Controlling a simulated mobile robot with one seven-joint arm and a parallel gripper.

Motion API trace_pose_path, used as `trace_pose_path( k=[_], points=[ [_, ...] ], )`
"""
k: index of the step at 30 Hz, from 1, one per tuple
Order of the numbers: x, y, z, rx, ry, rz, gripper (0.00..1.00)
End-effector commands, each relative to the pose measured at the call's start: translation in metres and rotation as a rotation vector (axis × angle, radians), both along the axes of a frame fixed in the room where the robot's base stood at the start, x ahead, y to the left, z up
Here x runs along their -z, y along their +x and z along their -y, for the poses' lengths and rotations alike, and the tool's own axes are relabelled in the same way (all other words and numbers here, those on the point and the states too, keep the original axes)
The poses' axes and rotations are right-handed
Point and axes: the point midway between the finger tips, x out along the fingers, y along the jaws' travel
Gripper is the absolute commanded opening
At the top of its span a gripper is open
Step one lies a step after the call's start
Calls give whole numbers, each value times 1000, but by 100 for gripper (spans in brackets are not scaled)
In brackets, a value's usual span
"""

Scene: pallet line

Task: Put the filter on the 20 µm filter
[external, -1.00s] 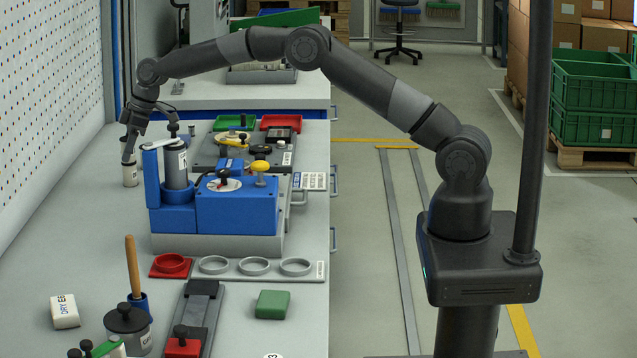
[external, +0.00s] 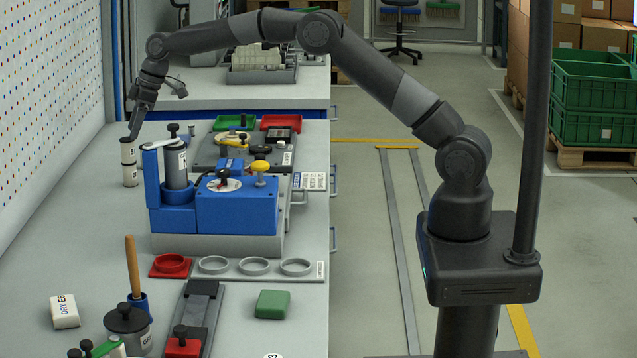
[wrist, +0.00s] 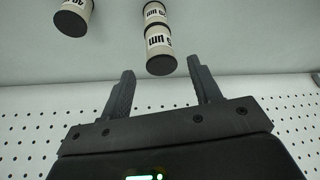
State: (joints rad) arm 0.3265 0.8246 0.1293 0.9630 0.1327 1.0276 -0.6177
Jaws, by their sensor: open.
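Two pale cylindrical filters with dark ends stand one on the other near the pegboard in the external view. The upper filter (external: 128,150) sits squarely on the lower filter (external: 130,175), and the stack looks upright. In the wrist view, the nearer filter (wrist: 159,48) covers part of the other stacked filter (wrist: 155,13); the nearer label appears upside down and seems to read 20 µm. My gripper (external: 133,130) is just above the stack. In the wrist view, its two fingers (wrist: 162,80) are spread apart with nothing between them.
Another pale filter (wrist: 73,16), its label seeming to read 40 µm, stands beside the stack in the wrist view. A blue fixture (external: 237,207) holding a grey canister (external: 176,165) stands right of the stack. The pegboard (external: 50,100) is close on the left.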

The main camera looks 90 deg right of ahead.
Motion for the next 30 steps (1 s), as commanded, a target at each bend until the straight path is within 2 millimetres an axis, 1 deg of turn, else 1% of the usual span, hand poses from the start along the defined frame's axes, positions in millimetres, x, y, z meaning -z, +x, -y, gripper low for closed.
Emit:
trace_pose_path(
  k=[1, 3, 6, 9, 15, 17, 19, 20, 23, 24, 26, 27, 29, 30],
  points=[
    [-11, -4, 1, 0, 0, 2, 57],
    [-24, -9, 3, -1, -1, 2, 57],
    [-37, -14, 5, 0, 0, 1, 57],
    [-46, -18, 6, 0, 0, 1, 57],
    [-52, -21, 5, 0, 0, 0, 57],
    [-57, -23, 2, 0, -2, 2, 57],
    [-67, -31, -6, 3, -6, 2, 57],
    [-73, -35, -10, 5, -8, 3, 57],
    [-96, -57, -28, 18, -18, 4, 57],
    [-107, -68, -37, 24, -23, 4, 57],
    [-121, -86, -49, 36, -28, 6, 57],
    [-129, -99, -56, 43, -32, 7, 57],
    [-141, -118, -68, 54, -38, 8, 57],
    [-148, -132, -74, 63, -40, 9, 57]
  ],
)
